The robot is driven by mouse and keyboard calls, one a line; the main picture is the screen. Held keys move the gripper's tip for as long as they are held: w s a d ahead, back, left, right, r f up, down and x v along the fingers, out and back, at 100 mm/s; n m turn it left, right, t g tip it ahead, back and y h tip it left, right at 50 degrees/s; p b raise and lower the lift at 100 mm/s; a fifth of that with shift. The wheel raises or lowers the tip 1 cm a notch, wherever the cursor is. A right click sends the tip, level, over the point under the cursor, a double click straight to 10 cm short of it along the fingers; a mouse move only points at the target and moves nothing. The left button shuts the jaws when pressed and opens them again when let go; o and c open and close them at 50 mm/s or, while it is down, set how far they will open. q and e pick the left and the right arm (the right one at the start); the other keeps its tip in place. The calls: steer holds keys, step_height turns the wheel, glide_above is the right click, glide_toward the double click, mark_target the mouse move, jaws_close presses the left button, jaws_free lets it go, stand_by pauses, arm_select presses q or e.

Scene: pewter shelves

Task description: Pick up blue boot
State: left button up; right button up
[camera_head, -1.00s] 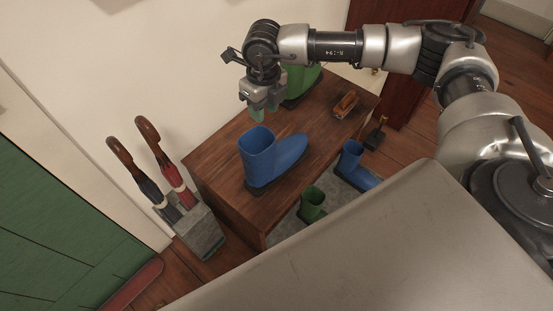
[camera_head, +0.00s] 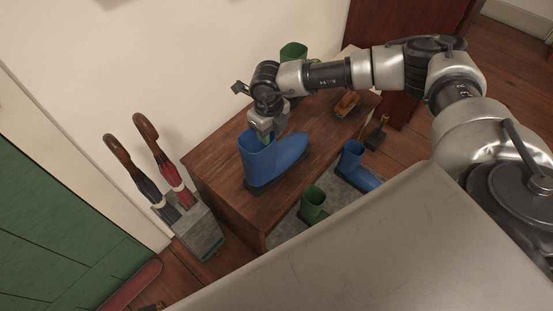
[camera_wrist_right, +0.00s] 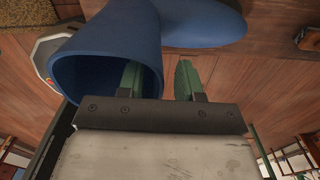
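A blue boot (camera_head: 273,160) stands upright on the wooden bench, its toe to the right. It also shows in the right wrist view (camera_wrist_right: 107,50), with its round opening facing the camera. My right gripper (camera_head: 268,134) is at the top of the boot's shaft. In the right wrist view its two green fingers (camera_wrist_right: 158,80) are apart, one inside the boot's opening and the other outside, with the shaft wall between them. Whether they touch the wall cannot be told. My left gripper is not in view.
A green boot (camera_head: 293,52) stands behind my right arm. A brush (camera_head: 347,103) lies on the wooden bench (camera_head: 222,162). A smaller blue boot (camera_head: 356,167) and green boot (camera_head: 313,205) stand lower, in front. An umbrella stand (camera_head: 199,232) is at the left.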

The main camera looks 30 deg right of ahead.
steer(key=shift+c, duration=0.4)
jaws_close()
steer(key=shift+r, duration=0.1)
stand_by(0.8)
